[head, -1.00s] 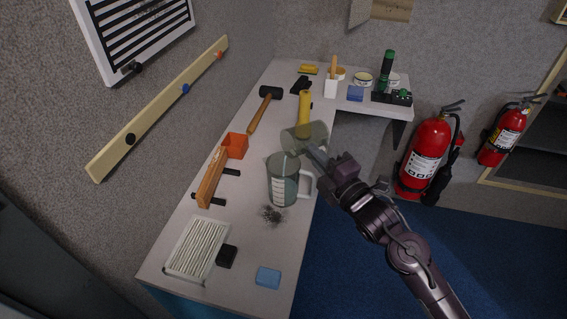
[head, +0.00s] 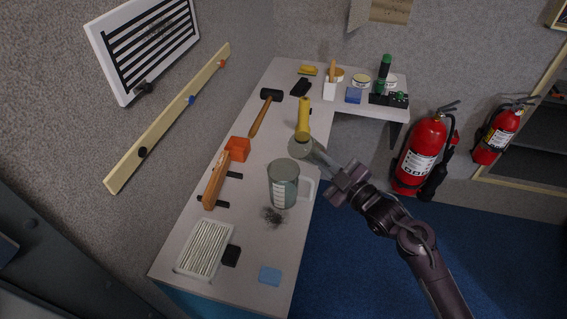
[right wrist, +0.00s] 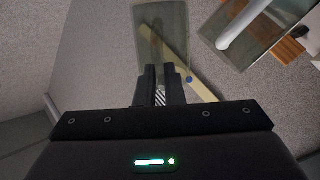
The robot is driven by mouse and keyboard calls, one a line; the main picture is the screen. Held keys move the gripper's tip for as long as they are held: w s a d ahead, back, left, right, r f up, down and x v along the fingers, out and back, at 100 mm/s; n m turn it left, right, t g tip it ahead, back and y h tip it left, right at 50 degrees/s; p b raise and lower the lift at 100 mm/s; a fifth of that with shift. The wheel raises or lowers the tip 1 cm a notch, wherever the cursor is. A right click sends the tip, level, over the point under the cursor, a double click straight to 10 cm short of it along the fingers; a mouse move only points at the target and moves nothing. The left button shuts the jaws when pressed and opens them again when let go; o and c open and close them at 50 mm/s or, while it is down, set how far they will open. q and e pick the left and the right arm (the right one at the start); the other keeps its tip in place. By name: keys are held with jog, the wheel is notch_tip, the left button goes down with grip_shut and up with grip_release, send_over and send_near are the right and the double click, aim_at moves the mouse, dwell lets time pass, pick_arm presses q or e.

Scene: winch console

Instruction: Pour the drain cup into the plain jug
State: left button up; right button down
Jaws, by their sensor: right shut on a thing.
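The drain cup, a small see-through grey cup (head: 301,146), is held in the air just behind the jug's rim, toward the back of the bench. My right gripper (head: 318,158) is shut on it. The right wrist view shows the cup (right wrist: 162,30) between the fingertips (right wrist: 161,80). Whether it holds liquid I cannot tell. The plain jug, see-through grey with a pale handle and white marks (head: 282,186), stands upright on the bench; part of it shows in the right wrist view (right wrist: 262,22). My left gripper is not in view.
A dark smudge (head: 273,216) lies in front of the jug. A yellow tool (head: 303,118), a mallet (head: 265,108), an orange box (head: 237,149) and a white slatted panel (head: 207,247) are on the bench (head: 252,208). A blue block (head: 270,275) is near the front edge.

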jog(key=w+d+f+m+g+b, duration=0.1)
jog(key=w+d+f+m+b, duration=0.25)
jog(key=f+m, duration=0.3)
notch_tip(320, 180, up, 6)
jog(key=p, duration=0.5)
jog(key=shift+d+r+m+y, duration=0.25)
jog(key=shift+d+m+y, duration=0.1)
jog(key=shift+y, duration=0.05)
